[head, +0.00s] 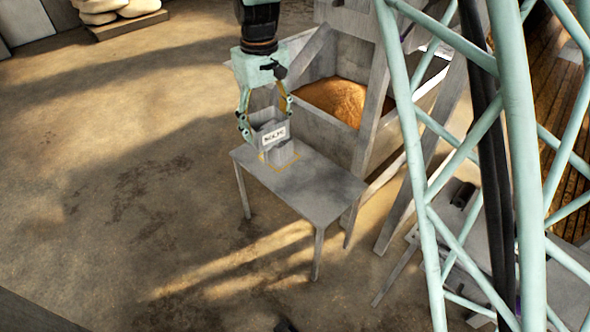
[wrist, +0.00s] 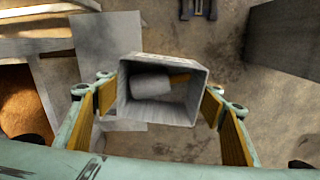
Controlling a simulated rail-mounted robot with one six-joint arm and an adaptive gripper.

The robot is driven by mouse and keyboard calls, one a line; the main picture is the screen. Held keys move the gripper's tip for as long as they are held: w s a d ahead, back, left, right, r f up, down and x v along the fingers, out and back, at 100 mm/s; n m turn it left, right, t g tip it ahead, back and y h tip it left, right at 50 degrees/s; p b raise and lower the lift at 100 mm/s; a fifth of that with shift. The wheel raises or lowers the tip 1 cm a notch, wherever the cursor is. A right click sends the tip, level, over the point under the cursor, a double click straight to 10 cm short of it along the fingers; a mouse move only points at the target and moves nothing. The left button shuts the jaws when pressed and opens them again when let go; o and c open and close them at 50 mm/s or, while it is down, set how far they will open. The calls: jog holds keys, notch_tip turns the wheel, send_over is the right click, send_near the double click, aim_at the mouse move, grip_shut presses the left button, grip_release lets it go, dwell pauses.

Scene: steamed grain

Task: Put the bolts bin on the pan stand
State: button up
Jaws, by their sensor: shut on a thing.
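The bolts bin (head: 273,137) is a grey open-topped box with a white label, whose lettering is too small to read surely. My gripper (head: 265,114) is shut on it, with one finger on each side. In the wrist view, the bin (wrist: 157,115) is between the yellow-padded fingers, with a pale rounded shape and an orange-brown part visible inside its opening. A small grey table (head: 312,192), likely the pan stand, is under the bin. A grey block-like shape and yellow marking show below the bin. I cannot tell whether the bin touches the tabletop.
A large grey hopper with orange-brown grain (head: 335,100) stands behind the table. A pale green lattice frame (head: 410,130) fills the right side. Pale sacks (head: 125,8) lie on a pallet at the back left. The floor left of the table is clear.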

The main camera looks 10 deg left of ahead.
jog(key=s+d+f, duration=0.1)
jog(key=d+f, duration=0.6)
jog(key=f, duration=0.5)
jog(key=s+d+f+n, duration=0.1)
jog(key=d+f, duration=0.7)
jog(key=f, duration=0.3)
jog(key=s+d+f+n+b, duration=0.1)
jog(key=d+f, duration=0.7)
jog(key=f, duration=0.4)
jog(key=shift+f, duration=0.3)
jog(key=b, duration=0.2)
send_over(322, 197)
jog(key=shift+a+f, duration=0.15)
jog(key=shift+f, duration=0.6)
jog(key=shift+f+b, duration=0.35)
jog(key=shift+f, duration=1.4)
jog(key=shift+f, duration=0.1)
